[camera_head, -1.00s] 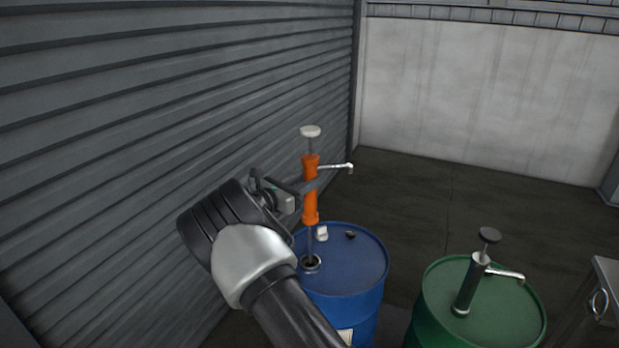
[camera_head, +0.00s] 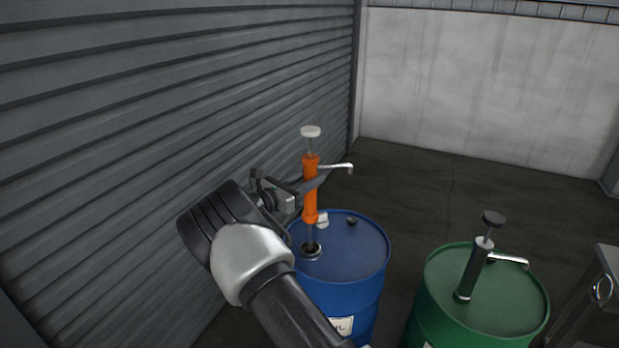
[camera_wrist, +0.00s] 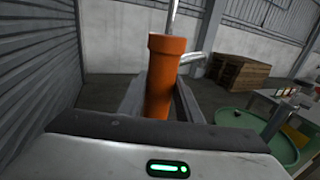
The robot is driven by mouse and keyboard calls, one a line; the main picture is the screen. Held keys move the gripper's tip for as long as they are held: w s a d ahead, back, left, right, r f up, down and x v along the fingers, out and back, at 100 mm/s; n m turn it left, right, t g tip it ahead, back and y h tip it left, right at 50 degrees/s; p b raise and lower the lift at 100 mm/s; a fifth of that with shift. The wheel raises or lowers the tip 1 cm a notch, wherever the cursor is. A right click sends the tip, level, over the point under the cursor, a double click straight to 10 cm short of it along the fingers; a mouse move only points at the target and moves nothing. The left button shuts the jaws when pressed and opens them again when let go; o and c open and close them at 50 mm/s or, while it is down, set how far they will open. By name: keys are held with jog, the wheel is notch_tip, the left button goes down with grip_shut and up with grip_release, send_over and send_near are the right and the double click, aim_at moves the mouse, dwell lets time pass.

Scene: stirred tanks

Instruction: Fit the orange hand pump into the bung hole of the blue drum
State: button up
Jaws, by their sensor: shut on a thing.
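The orange hand pump (camera_head: 310,190) is upright, with a white knob on top and a silver spout pointing right. My gripper (camera_head: 314,186) is shut on its orange body; the wrist view shows the pump (camera_wrist: 164,80) between the two fingers. The blue drum (camera_head: 350,262) stands below.
A small white cap (camera_head: 322,220) and a dark plug (camera_head: 352,221) are on the blue drum's top. A green drum (camera_head: 520,295) with a dark pump (camera_head: 474,270) stands to the right. A grey shuttered wall (camera_head: 150,100) rises close on the left. A metal cabinet (camera_head: 600,290) is far right.

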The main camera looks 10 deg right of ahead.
aim_at(304, 220)
dwell(0.3)
jog(key=shift+f+b, duration=3.25)
jog(key=shift+f, duration=1.5)
jog(key=shift+f+b, duration=0.4)
jog(key=shift+f, duration=0.05)
jog(key=shift+f+b, duration=1.4)
jog(key=shift+f, duration=0.3)
jog(key=o, duration=1)
jog(key=shift+f, duration=0.15)
jog(key=p+v, duration=0.2)
jog(key=v, duration=1.5)
jog(key=shift+s+a, duration=0.15)
